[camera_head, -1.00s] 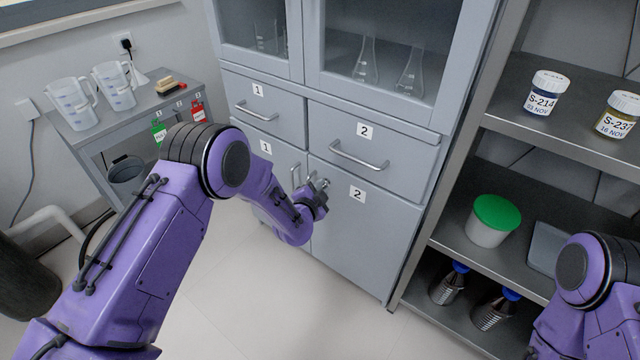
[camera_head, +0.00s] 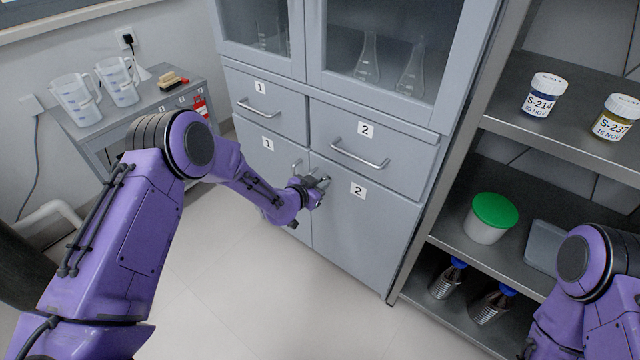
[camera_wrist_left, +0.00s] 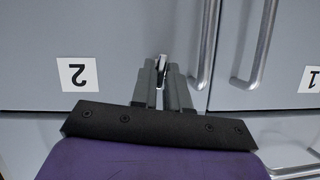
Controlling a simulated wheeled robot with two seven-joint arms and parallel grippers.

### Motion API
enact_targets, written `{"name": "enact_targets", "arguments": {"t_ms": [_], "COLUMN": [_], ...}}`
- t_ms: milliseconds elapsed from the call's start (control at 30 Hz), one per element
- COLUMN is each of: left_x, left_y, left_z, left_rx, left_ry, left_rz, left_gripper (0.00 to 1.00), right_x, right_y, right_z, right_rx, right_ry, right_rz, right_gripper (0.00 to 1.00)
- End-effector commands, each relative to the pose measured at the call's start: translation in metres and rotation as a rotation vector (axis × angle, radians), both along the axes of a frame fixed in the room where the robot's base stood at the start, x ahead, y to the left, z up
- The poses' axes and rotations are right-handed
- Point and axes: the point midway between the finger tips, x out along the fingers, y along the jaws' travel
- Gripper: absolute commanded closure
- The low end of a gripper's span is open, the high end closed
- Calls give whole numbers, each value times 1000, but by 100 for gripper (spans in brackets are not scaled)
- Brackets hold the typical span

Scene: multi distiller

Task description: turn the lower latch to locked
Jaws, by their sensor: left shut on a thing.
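The grey cabinet's lower door 2 (camera_head: 365,225) is closed, beside lower door 1 (camera_head: 268,165). My left gripper (camera_head: 320,183) is at the upper left part of door 2. In the left wrist view my left gripper (camera_wrist_left: 161,82) is shut on the small metal latch (camera_wrist_left: 160,68). The fingers cover much of the latch, so its exact angle is hard to tell. Two upright bar handles lie beside it in that view, the nearer one (camera_wrist_left: 204,50) close to the fingers. My right arm shows at the lower right in the head view; its gripper is out of view.
Drawer 2 (camera_head: 370,150) with its bar handle is just above the latch. A metal shelf (camera_head: 560,140) with jars, a green-lidded tub (camera_head: 492,217) and bottles stands at right. A side table (camera_head: 135,115) with jugs is at left. The floor in front is clear.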

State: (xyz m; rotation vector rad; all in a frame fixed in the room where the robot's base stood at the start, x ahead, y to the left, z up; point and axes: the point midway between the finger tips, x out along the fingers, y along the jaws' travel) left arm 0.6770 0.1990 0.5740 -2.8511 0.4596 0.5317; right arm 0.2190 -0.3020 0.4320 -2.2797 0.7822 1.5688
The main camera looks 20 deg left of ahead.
Motion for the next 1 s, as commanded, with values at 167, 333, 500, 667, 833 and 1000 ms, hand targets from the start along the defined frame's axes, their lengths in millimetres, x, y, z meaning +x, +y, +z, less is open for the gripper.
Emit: {"name": "enact_targets", "arguments": {"t_ms": [167, 333, 500, 667, 833, 1000], "left_x": [0, 1, 1, 1, 0, -7], "left_y": [0, 0, 0, 0, 0, 3], "left_z": [1, 1, 1, 1, 0, 6], "left_rx": [-21, -26, -25, -25, -24, -24], "left_ry": [7, 7, 7, 7, 8, 8], "left_rz": [1, 1, 1, 1, -1, 1], "left_gripper": [100, 100, 100, 64, 64, 64], "right_x": [0, 0, 0, 0, 0, 0], "right_y": [0, 0, 0, 0, 0, 0], "right_z": [0, 0, 0, 0, 0, 3], "right_rx": [0, 0, 0, 0, 0, 0], "right_ry": [0, 0, 0, 0, 0, 0], "right_rz": [0, 0, 0, 0, 0, 0], "right_gripper": [57, 57, 57, 57, 57, 57]}}
